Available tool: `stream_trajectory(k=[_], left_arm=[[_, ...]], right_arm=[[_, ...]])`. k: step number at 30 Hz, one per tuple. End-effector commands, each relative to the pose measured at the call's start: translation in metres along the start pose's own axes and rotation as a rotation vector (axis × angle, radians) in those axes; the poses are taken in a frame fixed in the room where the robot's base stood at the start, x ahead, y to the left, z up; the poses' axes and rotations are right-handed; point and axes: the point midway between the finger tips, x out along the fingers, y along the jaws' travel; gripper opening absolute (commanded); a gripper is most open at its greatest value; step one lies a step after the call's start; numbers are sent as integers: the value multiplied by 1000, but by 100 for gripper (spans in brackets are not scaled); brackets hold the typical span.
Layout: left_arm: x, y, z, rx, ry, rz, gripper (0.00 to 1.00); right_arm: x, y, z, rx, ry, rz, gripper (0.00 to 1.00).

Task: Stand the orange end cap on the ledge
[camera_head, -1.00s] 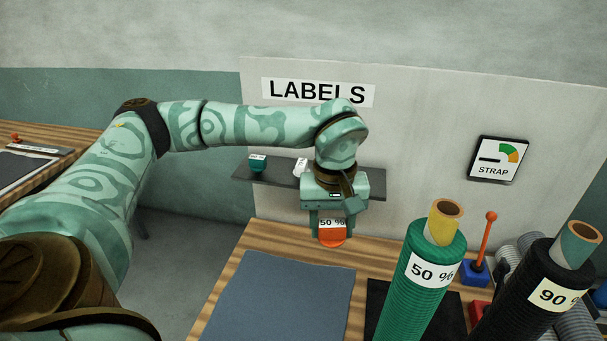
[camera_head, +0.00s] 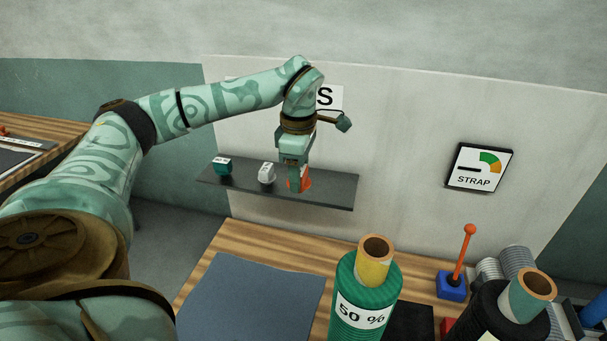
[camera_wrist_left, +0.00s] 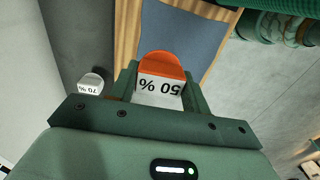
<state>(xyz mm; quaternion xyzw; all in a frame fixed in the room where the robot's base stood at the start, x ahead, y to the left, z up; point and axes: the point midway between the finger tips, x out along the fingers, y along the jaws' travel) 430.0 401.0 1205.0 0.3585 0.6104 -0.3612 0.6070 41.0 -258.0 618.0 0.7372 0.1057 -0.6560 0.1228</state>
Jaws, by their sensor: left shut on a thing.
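The orange end cap (camera_head: 306,181) is between the fingers of my left gripper (camera_head: 295,184), mostly hidden behind them in the head view. In the left wrist view the cap (camera_wrist_left: 161,66) shows its orange face and a white "50 %" label, upside down in the picture. My left gripper is shut on it. The cap is at the dark ledge (camera_head: 337,193), to the right of the white cap. I cannot tell whether it touches the ledge surface. My right gripper is not in view.
A teal cap (camera_head: 222,167) and a white cap (camera_head: 267,174) stand on the ledge to the left. The ledge's right end is clear. Below are the wooden table, a blue-grey mat (camera_head: 255,300), a green net roll (camera_head: 362,305) and an orange-knobbed lever (camera_head: 463,255).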

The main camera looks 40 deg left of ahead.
Motion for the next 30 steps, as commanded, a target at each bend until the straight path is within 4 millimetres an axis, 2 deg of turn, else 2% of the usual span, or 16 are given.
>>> stream_trajectory(k=[3, 5, 9, 15, 25, 30], left_arm=[[14, 27, 1, -1, 0, -2, 11], [20, 41, 2, -1, -1, -3, 11], [33, 71, 2, 2, 0, -2, 11], [72, 100, 2, 3, 0, -3, 11], [93, 119, 2, 4, 0, -1, 11], [119, 118, 1, 6, 1, -3, 11]], right_arm=[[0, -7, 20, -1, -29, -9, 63], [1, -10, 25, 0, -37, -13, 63], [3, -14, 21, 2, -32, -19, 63], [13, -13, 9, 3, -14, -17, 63], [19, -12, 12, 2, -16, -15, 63], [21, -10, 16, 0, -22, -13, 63]])
